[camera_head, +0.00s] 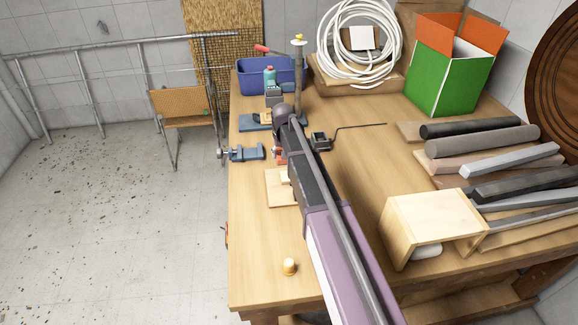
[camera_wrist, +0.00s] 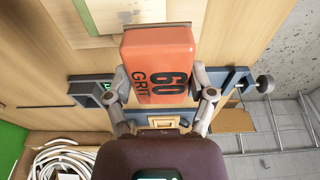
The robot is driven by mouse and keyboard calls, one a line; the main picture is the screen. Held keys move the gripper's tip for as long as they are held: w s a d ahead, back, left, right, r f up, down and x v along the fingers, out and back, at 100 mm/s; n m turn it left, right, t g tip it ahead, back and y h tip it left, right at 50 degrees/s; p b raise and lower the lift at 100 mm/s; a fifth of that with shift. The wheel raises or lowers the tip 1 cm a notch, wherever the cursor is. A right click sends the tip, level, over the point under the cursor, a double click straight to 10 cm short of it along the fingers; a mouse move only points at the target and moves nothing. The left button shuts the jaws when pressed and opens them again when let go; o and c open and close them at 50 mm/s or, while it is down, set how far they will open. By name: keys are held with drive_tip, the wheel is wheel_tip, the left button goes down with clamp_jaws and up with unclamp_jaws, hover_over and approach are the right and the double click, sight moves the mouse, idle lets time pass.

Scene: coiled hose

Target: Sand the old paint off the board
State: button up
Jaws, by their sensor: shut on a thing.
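In the wrist view my gripper (camera_wrist: 160,88) is shut on an orange sanding block (camera_wrist: 157,62) marked "60 GRIT", with one finger at each side. The pale wooden board (camera_wrist: 75,38) lies at the top of that view, with a patch of pale greenish old paint (camera_wrist: 112,14) partly cut off by the frame. The block overlaps the board's near edge in the picture; I cannot tell whether they touch. In the head view the board (camera_head: 278,188) lies on the bench, partly hidden by my arm, and only a bit of the orange block (camera_head: 278,154) shows.
A blue vise (camera_head: 247,153) is at the bench's left edge, close to the block. A small black clamp-like item (camera_head: 320,141) with a thin rod lies right of my arm. A wooden box (camera_head: 430,218), bars, a green carton (camera_head: 440,78) and a coiled hose (camera_head: 335,72) fill the right and back.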

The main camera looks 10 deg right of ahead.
drive_tip(key=shift+d+f, duration=0.1)
drive_tip(key=shift+d+f+b, duration=0.15)
drive_tip(key=shift+f+b, duration=0.15)
drive_tip(key=shift+b, duration=0.1)
drive_tip(key=shift+a+f, duration=0.15)
drive_tip(key=shift+a, duration=0.15)
